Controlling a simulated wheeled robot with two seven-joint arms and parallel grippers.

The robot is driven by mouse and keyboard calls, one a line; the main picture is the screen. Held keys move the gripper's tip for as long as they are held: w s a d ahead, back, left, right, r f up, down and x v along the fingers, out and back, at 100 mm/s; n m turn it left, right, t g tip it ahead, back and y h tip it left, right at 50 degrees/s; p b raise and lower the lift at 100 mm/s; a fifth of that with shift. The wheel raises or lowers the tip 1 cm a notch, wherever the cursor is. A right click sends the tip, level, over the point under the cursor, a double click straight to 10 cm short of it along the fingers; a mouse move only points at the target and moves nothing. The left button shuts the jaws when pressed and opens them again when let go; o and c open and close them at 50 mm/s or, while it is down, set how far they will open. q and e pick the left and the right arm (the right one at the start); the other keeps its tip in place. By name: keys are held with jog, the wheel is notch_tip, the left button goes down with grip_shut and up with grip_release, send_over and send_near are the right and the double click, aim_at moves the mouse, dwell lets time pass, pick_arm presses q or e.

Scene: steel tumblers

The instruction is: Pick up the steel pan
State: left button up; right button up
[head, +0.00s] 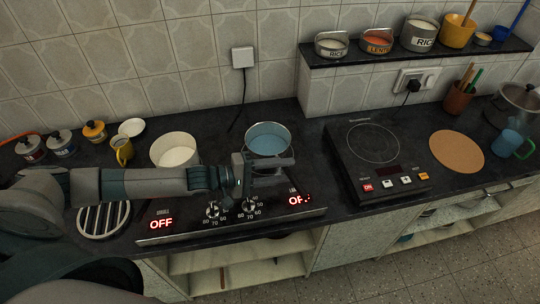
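A round steel pan (268,136) with a blue-looking inside stands on the back right of the black double cooker. My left gripper (283,171) is at the pan's near side, its fingers pointing right. The two fingers look apart, one just in front of the pan's near wall and one nearer to me. I see nothing clearly held between them. The gripper hides the lower front of the pan, and I cannot tell whether it touches it. My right gripper is not in view.
A cream pot (174,148) stands left of the pan, behind my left forearm. An induction cooker (374,165) lies to the right, with a round tan board (456,150) beyond it. A shelf (400,53) with labelled containers runs along the back wall. A steel pot (518,98) stands far right.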

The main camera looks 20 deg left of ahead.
pick_arm(q)
jog(key=shift+x, duration=0.85)
grip_shut()
dwell(1.0)
jog(key=shift+r, duration=0.1)
